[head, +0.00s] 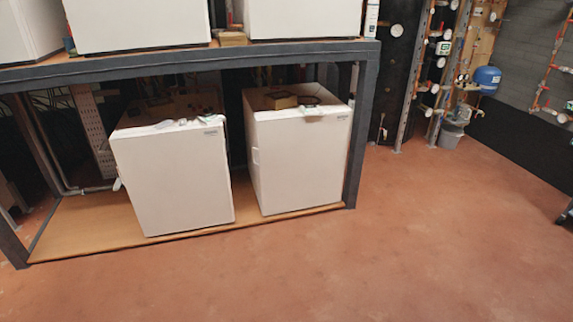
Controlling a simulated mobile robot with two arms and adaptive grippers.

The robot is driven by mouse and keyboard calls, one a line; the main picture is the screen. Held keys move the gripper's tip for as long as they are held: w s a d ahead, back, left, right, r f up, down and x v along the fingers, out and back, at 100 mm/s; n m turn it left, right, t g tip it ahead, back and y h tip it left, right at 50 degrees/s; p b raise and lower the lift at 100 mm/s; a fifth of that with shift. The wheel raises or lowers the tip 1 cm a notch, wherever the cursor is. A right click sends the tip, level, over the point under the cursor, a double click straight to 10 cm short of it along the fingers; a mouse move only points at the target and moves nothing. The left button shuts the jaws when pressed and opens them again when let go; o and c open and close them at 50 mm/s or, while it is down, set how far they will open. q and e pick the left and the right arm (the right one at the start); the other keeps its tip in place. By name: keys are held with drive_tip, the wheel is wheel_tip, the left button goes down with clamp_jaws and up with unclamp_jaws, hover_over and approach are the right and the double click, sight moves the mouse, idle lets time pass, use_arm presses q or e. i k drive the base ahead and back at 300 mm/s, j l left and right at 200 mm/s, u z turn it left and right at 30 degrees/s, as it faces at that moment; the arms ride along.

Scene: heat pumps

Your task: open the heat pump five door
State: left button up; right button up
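Two white box-shaped heat pumps stand on the low wooden shelf of a dark metal rack in the head view. The left one (175,180) and the right one (301,160) both show plain white fronts that look shut. Parts of more white units show on the upper shelf: one at the far left (28,30), one in the middle (137,22) and one at the right (303,17). I cannot tell which of these is number five. Neither of my grippers is in view.
The rack's dark post (359,130) and upper beam (190,66) frame the lower units. The reddish floor (400,240) is clear in front and to the right. A blue tank (487,79) and a grey bucket (450,132) stand by the pipes at the back right.

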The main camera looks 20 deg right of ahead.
sight(302, 165)
drive_tip(key=i+u, duration=0.15)
drive_tip(key=i, duration=0.7)
